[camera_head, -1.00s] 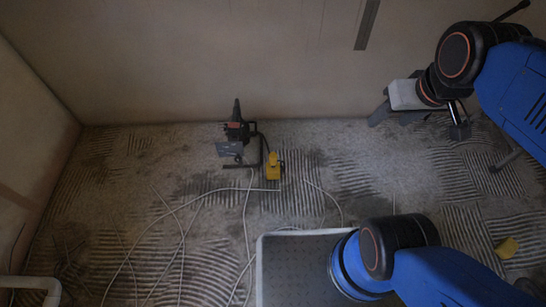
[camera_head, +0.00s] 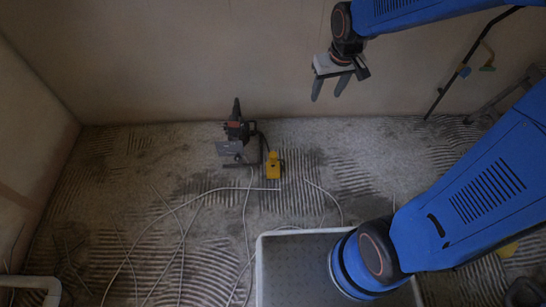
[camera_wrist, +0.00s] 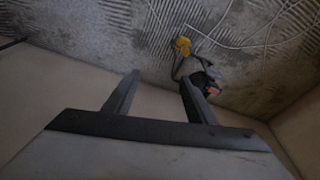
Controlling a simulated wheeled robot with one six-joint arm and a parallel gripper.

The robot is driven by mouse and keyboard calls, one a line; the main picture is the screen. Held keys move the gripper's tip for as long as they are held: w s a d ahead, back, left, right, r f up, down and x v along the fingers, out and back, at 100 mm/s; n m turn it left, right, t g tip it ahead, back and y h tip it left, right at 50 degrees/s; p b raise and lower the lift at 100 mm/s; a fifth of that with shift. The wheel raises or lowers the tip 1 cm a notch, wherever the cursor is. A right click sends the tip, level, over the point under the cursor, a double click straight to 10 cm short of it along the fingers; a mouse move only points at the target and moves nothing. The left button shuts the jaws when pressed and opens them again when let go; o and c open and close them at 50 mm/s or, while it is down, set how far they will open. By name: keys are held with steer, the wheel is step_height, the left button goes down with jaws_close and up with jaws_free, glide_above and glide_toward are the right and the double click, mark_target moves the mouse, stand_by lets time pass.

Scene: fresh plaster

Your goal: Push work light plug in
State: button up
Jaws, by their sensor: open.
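The work light (camera_head: 236,137) is a dark, upright lamp on a stand on the floor near the back wall. A yellow block (camera_head: 273,167) lies just right of its foot, with a dark cable running to it from the lamp. I cannot tell whether a plug sits in this block or how deep. My gripper (camera_head: 327,95) is open and empty, up in front of the wall, right of the work light and apart from it. In the wrist view the yellow block (camera_wrist: 183,46) and the work light (camera_wrist: 203,80) lie beyond the open fingers (camera_wrist: 160,82).
White cables (camera_head: 183,225) trail over the ridged floor left of centre. A grey tray (camera_head: 290,233) is in front, partly behind my arm. A white pipe (camera_head: 35,283) is at the lower left.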

steer(key=w+a+f+n+g, duration=0.1)
steer(key=w+a+f, duration=0.3)
steer(key=f, duration=0.3)
steer(key=w+a+f, duration=0.4)
steer(key=a+f, duration=0.1)
steer(key=f, duration=0.3)
steer(key=n+g, duration=0.1)
steer(key=n, duration=0.1)
glide_above(273, 155)
step_height(273, 155, down, 16)
steer(key=shift+h, duration=0.3)
step_height(273, 155, down, 18)
steer(key=shift+w+r, duration=0.1)
steer(key=shift+w, duration=0.05)
jaws_close()
steer(key=shift+f, duration=2.7)
